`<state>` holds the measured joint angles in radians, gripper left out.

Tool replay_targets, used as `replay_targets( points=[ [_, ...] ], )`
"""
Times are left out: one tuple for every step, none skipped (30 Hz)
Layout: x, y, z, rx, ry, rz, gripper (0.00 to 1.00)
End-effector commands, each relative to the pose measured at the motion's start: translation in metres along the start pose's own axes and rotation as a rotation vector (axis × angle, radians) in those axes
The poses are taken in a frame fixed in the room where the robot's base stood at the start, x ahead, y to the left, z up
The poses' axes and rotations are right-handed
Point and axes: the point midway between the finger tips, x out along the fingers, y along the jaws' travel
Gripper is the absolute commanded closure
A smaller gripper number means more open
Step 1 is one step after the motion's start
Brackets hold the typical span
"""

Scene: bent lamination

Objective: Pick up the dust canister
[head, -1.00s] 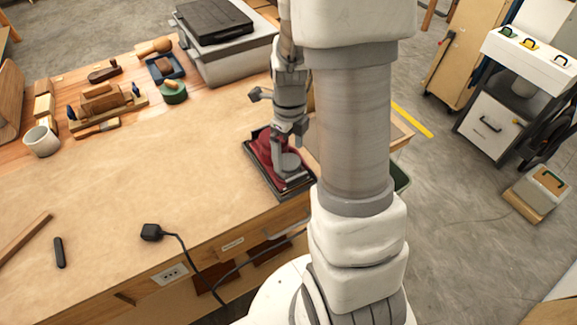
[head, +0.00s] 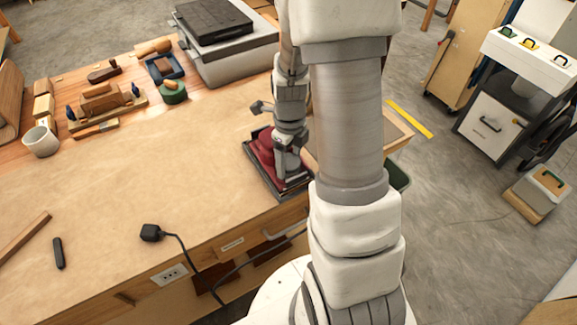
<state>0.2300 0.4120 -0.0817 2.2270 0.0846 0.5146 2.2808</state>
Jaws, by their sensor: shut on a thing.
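A dark red sander (head: 262,148) sits on a dark tray (head: 256,175) near the front edge of the workbench. A grey dust canister (head: 291,166) shows at the sander's right end, partly covered by my gripper. My gripper (head: 286,150) reaches down from above and is shut on the canister. The fingertips are small and partly hidden, so the exact contact is hard to see. The canister is still at the sander; I cannot tell whether it is attached or apart.
The workbench (head: 130,200) is clear left of the tray. A black plug (head: 151,232) with a cord lies near the front edge. A grey case (head: 235,65) stands behind.

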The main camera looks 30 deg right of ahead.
Motion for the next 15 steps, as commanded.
replay_targets(
  points=[
    [0.000,0.000,0.000,0.000,0.000,0.000,0.94],
    [0.000,0.000,0.000,0.000,-0.001,0.000,0.96],
    [0.000,0.000,0.000,0.000,-0.001,-0.001,0.96],
    [0.000,0.000,0.000,0.000,-0.001,-0.001,0.97],
    [0.000,0.000,0.000,0.000,-0.001,0.000,0.97],
    [0.000,0.000,0.000,0.000,-0.001,0.000,0.97],
    [0.000,0.000,0.000,0.000,-0.001,-0.001,0.97],
    [-0.001,0.000,0.000,0.000,-0.001,-0.001,0.97],
    [-0.001,0.000,0.000,0.000,-0.001,-0.001,0.97],
    [-0.002,0.000,0.000,0.000,-0.001,-0.001,0.97],
    [-0.003,0.000,0.000,0.000,-0.001,-0.001,0.97],
    [-0.005,0.000,0.001,0.000,-0.002,-0.002,0.97],
    [-0.006,-0.001,0.001,0.000,-0.002,-0.003,0.97],
    [-0.009,-0.001,0.001,-0.001,-0.003,-0.003,0.97],
    [-0.012,0.000,0.001,-0.001,-0.003,-0.003,0.97]
  ],
)
